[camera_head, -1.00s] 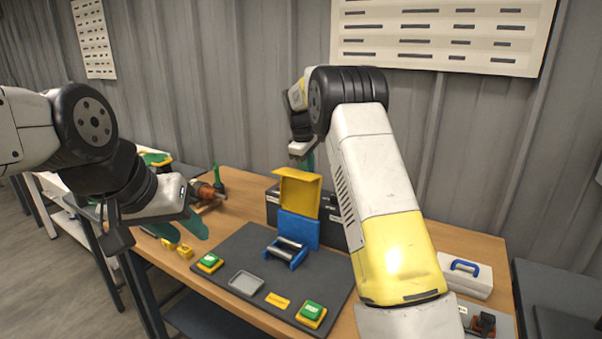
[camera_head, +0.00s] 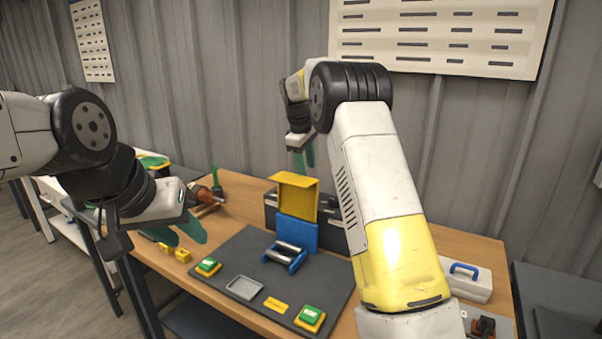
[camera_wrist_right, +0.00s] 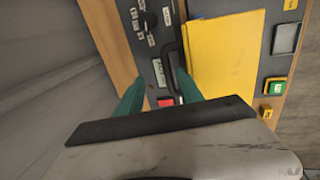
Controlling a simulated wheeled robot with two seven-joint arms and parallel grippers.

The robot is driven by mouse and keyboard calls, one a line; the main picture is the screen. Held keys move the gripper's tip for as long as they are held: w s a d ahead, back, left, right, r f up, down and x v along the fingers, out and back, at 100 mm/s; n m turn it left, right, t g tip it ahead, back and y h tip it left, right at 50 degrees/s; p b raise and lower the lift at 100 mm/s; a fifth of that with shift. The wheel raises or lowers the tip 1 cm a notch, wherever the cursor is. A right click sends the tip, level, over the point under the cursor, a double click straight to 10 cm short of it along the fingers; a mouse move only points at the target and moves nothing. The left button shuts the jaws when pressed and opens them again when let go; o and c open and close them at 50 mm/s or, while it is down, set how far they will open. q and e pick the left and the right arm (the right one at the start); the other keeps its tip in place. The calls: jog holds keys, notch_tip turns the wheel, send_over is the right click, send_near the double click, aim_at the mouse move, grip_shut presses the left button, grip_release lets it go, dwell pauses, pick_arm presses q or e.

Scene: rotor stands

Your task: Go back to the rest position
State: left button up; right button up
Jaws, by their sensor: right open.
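My left gripper (camera_head: 182,232) has green fingers and hangs at the left, above the table's left edge; the two fingers show apart with nothing between them. My right gripper (camera_head: 304,160) is raised near the wall, above the yellow panel (camera_head: 296,194) on its blue stand (camera_head: 297,232). Its green fingers are apart and empty. In the right wrist view, the right gripper (camera_wrist_right: 158,95) points down over a dark box with a black handle (camera_wrist_right: 172,62), beside the yellow panel (camera_wrist_right: 228,55). I cannot tell how far above the box it is.
The dark mat (camera_head: 228,262) carries a blue roller stand (camera_head: 285,255), a grey tray (camera_head: 244,287) and green buttons (camera_head: 311,315). A white box with a blue handle (camera_head: 466,276) stands at the right. Yellow blocks (camera_head: 182,255) lie at the left edge. The wall is close behind.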

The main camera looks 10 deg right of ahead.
jog(key=shift+v, duration=0.95)
jog(key=shift+s+r, duration=0.1)
jog(key=shift+r, duration=0.05)
jog(key=s+d+r+m+t+y, duration=0.1)
jog(key=s+d+r+m, duration=0.15)
jog(key=s+r, duration=0.45)
jog(key=s+d+r+m+t+y, duration=0.1)
jog(key=s+d+r+m+y, duration=0.15)
jog(key=s, duration=0.95)
jog(key=s+a+f+m+t, duration=0.1)
jog(key=s+f+m, duration=0.1)
jog(key=s, duration=0.9)
jog(key=s+f+m+t, duration=0.1)
jog(key=s+f+m, duration=0.2)
jog(key=s, duration=0.8)
jog(key=shift+s+a+f, duration=0.2)
jog(key=shift+a+f, duration=0.15)
